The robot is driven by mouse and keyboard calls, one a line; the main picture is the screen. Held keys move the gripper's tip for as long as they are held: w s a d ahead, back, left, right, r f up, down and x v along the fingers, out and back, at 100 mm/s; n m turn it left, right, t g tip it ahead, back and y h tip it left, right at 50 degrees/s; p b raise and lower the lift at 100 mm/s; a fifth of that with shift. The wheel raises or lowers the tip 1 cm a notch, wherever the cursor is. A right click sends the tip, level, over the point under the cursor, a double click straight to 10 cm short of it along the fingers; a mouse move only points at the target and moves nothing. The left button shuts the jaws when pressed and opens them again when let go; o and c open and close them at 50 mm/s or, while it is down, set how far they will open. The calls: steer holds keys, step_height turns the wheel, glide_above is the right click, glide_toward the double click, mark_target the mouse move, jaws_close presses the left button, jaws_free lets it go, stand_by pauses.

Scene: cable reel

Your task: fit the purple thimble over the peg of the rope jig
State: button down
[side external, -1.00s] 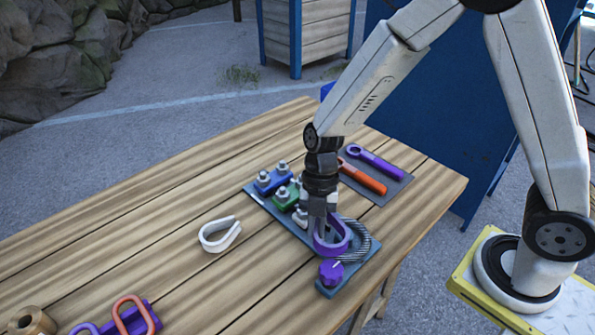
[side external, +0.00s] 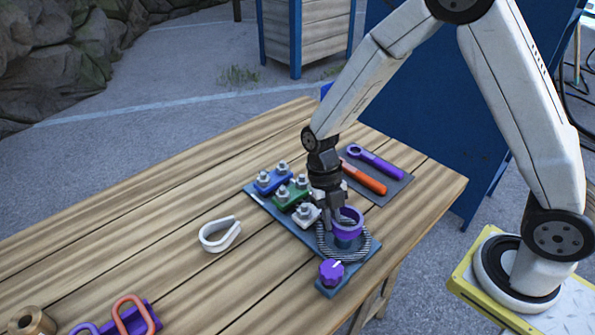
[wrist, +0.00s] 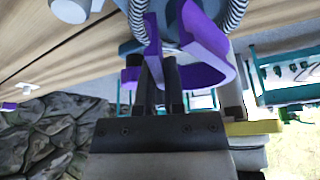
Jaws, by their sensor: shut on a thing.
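The purple thimble (side external: 349,223) is a teardrop ring held in my gripper (side external: 333,213), tilted above the front half of the rope jig (side external: 355,267). It also shows in the wrist view (wrist: 207,52), where my gripper (wrist: 158,62) has its two dark fingers closed on its wall. The grey rope (side external: 365,245) forms a loop on the jig, under and around the thimble. A short bluish peg-like part (side external: 345,244) shows inside the loop, below the thimble. The thimble looks raised over it; the exact gap and alignment cannot be told.
The jig carries a purple knob (side external: 331,272) and clamps on blue (side external: 272,181) and green (side external: 291,196) blocks. A white thimble (side external: 219,234) lies to the left. Shackles (side external: 133,312) and a wooden spool (side external: 32,321) stand front left.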

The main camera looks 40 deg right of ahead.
mark_target(331, 243)
steer(key=shift+f, duration=1.5)
steer(key=shift+s+d+f, duration=0.1)
steer(key=shift+s+f, duration=0.15)
steer(key=shift+f, duration=1)
steer(key=c, duration=0.6)
jaws_free()
steer(key=shift+w, duration=0.1)
steer(key=shift+c, duration=0.2)
steer(key=a+v, duration=0.1)
steer(key=v, duration=0.7)
steer(key=shift+w+d+r, duration=0.25)
